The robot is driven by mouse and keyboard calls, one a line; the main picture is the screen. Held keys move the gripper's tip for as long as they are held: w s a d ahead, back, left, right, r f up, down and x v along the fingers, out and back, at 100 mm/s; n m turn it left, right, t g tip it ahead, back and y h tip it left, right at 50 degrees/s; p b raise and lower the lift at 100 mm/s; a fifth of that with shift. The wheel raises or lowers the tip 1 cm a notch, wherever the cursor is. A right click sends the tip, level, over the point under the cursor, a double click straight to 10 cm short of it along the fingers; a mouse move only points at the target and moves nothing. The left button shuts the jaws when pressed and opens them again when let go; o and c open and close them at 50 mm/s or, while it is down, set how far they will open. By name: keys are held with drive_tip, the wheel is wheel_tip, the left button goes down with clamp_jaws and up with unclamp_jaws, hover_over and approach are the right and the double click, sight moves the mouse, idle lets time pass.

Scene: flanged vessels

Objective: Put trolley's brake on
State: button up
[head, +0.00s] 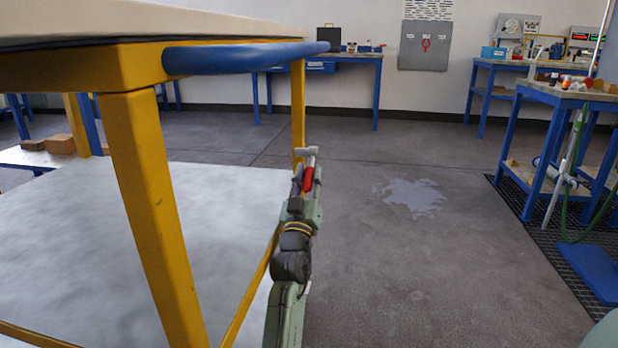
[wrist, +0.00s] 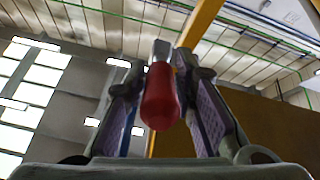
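The trolley has a yellow frame (head: 150,190), a blue push handle (head: 240,57) and a pale lower shelf (head: 130,240). A lever with a red grip (head: 308,180) and a light metal top is beside the trolley's far right post. My gripper (head: 306,172) is at the lever, with a finger on each side of the red grip. In the wrist view, the red grip (wrist: 160,98) lies between the two fingers, its rounded end towards the camera. The fingertips (wrist: 161,65) appear closed against its sides. The lever's base and the trolley's wheels are hidden.
A pale wet-looking patch (head: 412,196) lies on the floor to the right. A blue-legged bench (head: 545,150), a hose and a dark floor grate stand at far right. More benches line the back wall. The floor between is open.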

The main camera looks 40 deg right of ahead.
sight(309, 171)
drive_tip(key=o, duration=0.3)
drive_tip(key=shift+r, duration=0.1)
wheel_tip(309, 171, up, 10)
drive_tip(key=shift+f, duration=0.1)
idle(0.5)
drive_tip(key=shift+s, duration=0.1)
